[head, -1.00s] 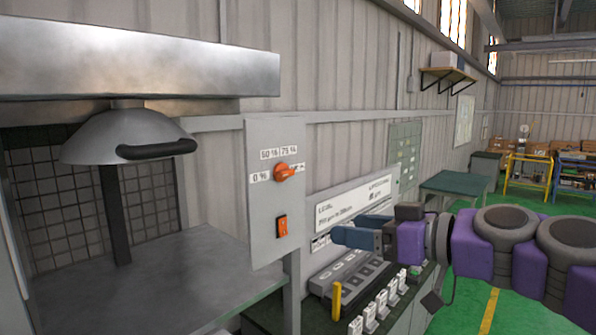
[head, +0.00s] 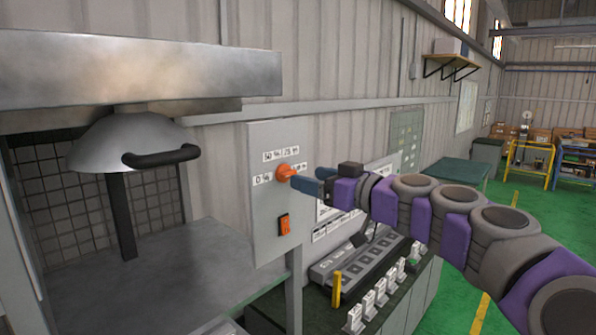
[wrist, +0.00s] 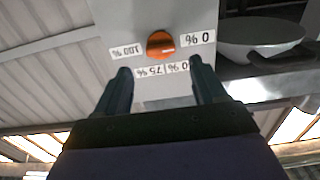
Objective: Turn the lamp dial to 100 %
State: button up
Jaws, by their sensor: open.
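The orange lamp dial (head: 286,172) sits on the grey control panel (head: 265,230), with 0 % at its left and 50 % and 75 % labels above it in the head view. The wrist view shows the dial (wrist: 160,45) upside down, with the 100 % label (wrist: 127,50) on the left there and 0 % on the right. My gripper (head: 303,179) is at the dial's right side in the head view. In the wrist view my gripper (wrist: 160,78) has its two fingers apart, with the dial ahead between their lines. I cannot tell whether a finger touches the dial.
An orange switch (head: 284,224) is lower on the panel. The metal lamp hood (head: 135,143) with a black handle hangs at left above a grey worktop (head: 190,270). A bench with a grey block (head: 362,268) and several small white-topped parts stands below my arm.

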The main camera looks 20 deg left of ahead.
aim_at(291, 173)
jog(key=x, duration=0.5)
jog(key=shift+a+p, duration=0.15)
jog(key=shift+p, duration=0.2)
jog(key=shift+d, duration=0.2)
jog(key=shift+c, duration=1.1)
jog(key=c, duration=0.8)
jog(key=shift+c, duration=0.2)
